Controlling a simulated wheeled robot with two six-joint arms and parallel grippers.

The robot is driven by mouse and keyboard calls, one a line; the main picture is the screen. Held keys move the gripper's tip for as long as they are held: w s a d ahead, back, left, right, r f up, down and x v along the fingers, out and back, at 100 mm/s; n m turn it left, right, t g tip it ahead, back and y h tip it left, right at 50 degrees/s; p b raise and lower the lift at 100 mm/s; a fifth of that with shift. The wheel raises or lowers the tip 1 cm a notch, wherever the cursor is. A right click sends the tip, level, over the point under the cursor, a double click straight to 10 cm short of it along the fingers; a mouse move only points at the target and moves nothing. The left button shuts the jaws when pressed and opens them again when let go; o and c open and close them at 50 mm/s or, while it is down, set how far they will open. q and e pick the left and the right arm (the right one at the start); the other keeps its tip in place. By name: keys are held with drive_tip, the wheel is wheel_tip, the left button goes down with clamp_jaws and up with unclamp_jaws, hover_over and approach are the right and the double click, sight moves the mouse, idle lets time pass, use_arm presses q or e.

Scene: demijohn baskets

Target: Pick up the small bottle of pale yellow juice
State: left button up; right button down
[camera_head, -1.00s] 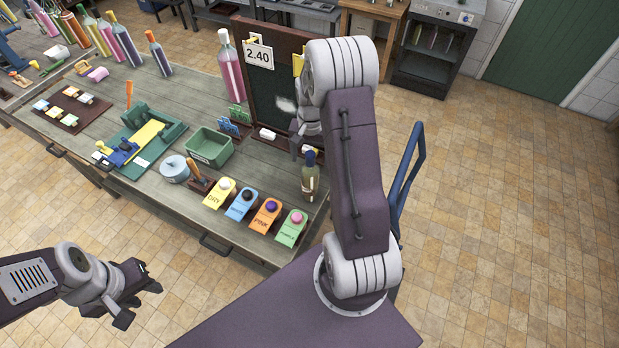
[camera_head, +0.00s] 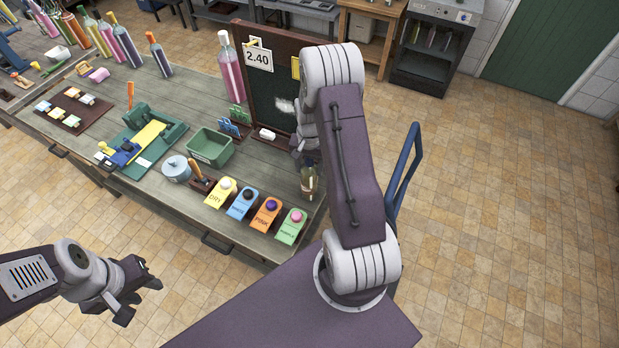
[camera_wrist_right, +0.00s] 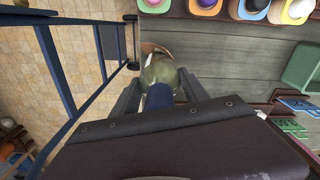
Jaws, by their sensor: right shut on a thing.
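The small bottle of pale yellow juice (camera_head: 309,184) stands upright near the table's right edge, by the coloured tags; its top is hidden by my right arm. In the right wrist view the bottle (camera_wrist_right: 160,72) has a dark blue cap and sits between the two fingers of my right gripper (camera_wrist_right: 159,88), which is shut on it. In the head view my right gripper (camera_head: 306,158) is mostly hidden behind my arm. My left gripper (camera_head: 143,292) is empty, with fingers apart, in front of the table's near side.
A framed price board (camera_head: 265,85) and a large pink bottle (camera_head: 230,68) stand just behind. Four tags, including the green tag (camera_head: 290,232), lie left of the bottle. A green bin (camera_head: 211,150) is further left. A blue cart handle (camera_head: 405,170) rises at the right.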

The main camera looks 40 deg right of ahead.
drive_tip(key=shift+w+r, duration=0.1)
drive_tip(key=shift+r+b, duration=0.35)
drive_tip(key=shift+r, duration=0.2)
wheel_tip(320, 180, up, 3)
drive_tip(key=shift+f+b, duration=0.1)
drive_tip(key=shift+b, duration=0.45)
drive_tip(key=s+d+r+b, duration=0.3)
drive_tip(key=s+d+r, duration=0.3)
drive_tip(key=s, duration=0.4)
drive_tip(key=shift+d+r, duration=0.15)
drive_tip(key=shift+r, duration=0.3)
